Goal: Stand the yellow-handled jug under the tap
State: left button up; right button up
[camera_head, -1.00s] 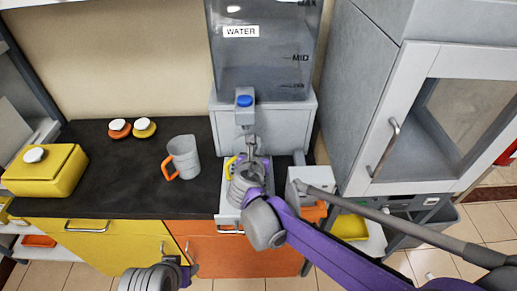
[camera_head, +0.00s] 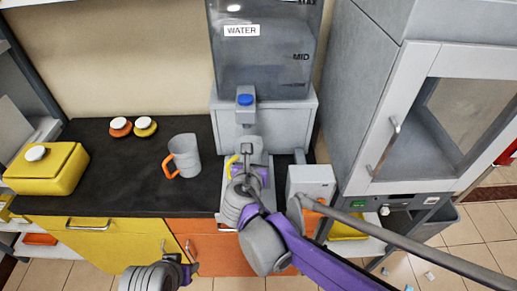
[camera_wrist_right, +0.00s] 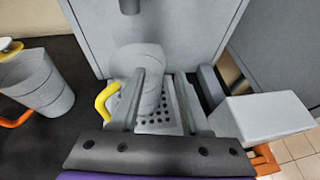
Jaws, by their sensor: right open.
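The yellow-handled jug (camera_wrist_right: 148,68) is a grey cup standing upright on the perforated drip tray (camera_wrist_right: 168,122), below the tap nozzle (camera_wrist_right: 129,5) in the right wrist view. In the head view its yellow handle (camera_head: 230,166) shows left of my right gripper (camera_head: 251,172), which hides most of the body. The tap (camera_head: 245,117) with a blue button is just behind. My right gripper is open; its fingers (camera_wrist_right: 162,100) point at the tray, the left one overlapping the jug's near side in the picture. Contact cannot be told. My left gripper (camera_head: 186,272) shows partly at the bottom; its jaws are unclear.
An orange-handled jug (camera_head: 184,155) stands on the dark counter (camera_head: 110,185) to the left. Two lidded jars (camera_head: 145,127) and a yellow box (camera_head: 45,168) are farther left. A grey box (camera_head: 311,181) stands close to the tray's right. A glass-fronted cabinet (camera_head: 400,130) is at right.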

jog(key=v, duration=0.6)
jog(key=shift+w, duration=0.1)
dwell(1.1)
